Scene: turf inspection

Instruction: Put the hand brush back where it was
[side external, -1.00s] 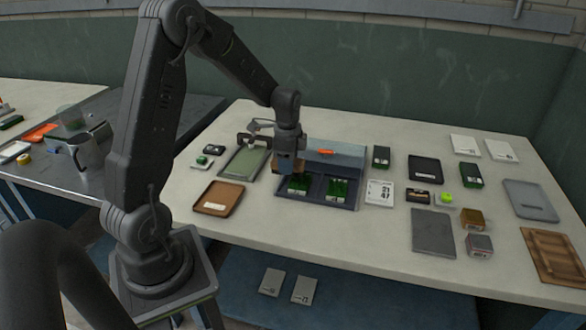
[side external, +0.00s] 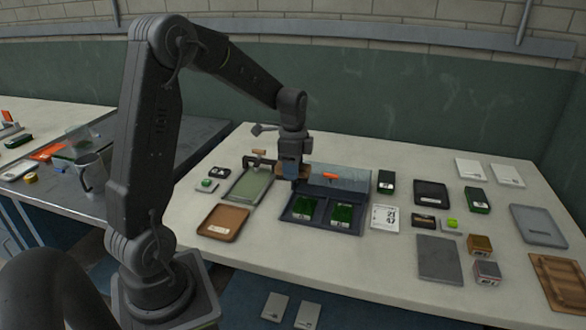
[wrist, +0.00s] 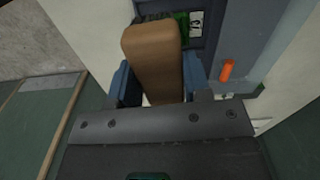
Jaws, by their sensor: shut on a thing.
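The hand brush has a tan wooden back (wrist: 152,60), which shows between the blue fingers of my gripper (wrist: 158,85) in the wrist view. In the side view my gripper (side external: 292,178) is shut on it, and a bit of the brush (side external: 307,172) shows beside the fingers. They are behind the left part of the dark blue turf case (side external: 320,228), near its raised grey-blue lid (side external: 352,178). The brush's bristles are hidden. I cannot tell whether the brush touches anything below.
The case holds two green turf samples (side external: 341,213). An orange piece (side external: 330,176) is on the lid, close to my gripper. A green-grey tray (side external: 249,186) and a brown tray (side external: 223,221) lie to the left. Boxes, cards and plates lie to the right.

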